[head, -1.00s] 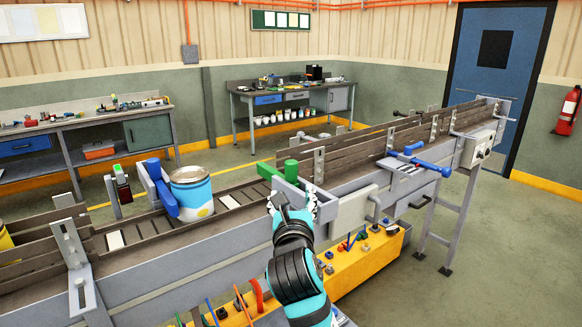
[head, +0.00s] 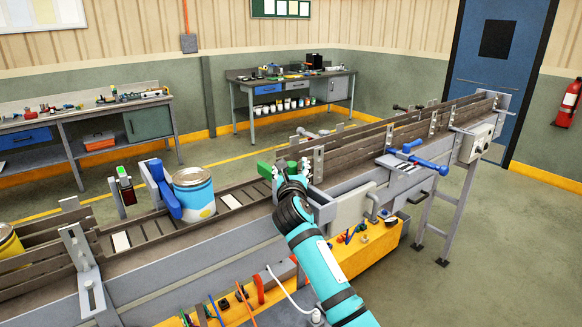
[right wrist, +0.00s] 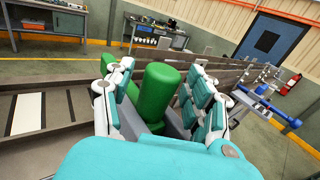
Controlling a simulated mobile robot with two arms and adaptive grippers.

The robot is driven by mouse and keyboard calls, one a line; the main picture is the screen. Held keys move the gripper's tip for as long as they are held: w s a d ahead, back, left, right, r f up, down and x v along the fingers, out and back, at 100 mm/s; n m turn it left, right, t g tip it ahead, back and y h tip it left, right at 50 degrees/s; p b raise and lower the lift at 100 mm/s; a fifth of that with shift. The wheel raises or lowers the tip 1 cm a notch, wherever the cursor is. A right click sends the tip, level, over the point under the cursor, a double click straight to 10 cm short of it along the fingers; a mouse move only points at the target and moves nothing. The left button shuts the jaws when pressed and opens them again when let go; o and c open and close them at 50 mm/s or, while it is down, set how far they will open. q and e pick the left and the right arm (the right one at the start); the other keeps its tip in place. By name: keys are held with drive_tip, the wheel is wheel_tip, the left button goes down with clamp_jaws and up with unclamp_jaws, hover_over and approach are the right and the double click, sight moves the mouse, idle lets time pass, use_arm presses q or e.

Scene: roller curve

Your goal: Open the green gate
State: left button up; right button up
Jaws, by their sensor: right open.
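The green gate (head: 266,170) lies across the conveyor, with its upright green handle partly hidden behind my right gripper (head: 291,170) in the head view. In the right wrist view the green handle (right wrist: 159,90) stands between the two fingers of my right gripper (right wrist: 160,100). The fingers are open on either side of it; I cannot tell whether either one touches it. A blue gate (head: 164,188) sits further left along the conveyor, against a blue and white can (head: 194,194). My left gripper is not in view.
The conveyor (head: 150,256) runs from lower left to upper right, with raised side rails. A blue lever (head: 424,160) stands out to the right. A yellow tray of small parts (head: 345,270) is below the conveyor. The belt between can and green gate is clear.

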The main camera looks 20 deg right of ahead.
clamp_jaws()
idle(0.4)
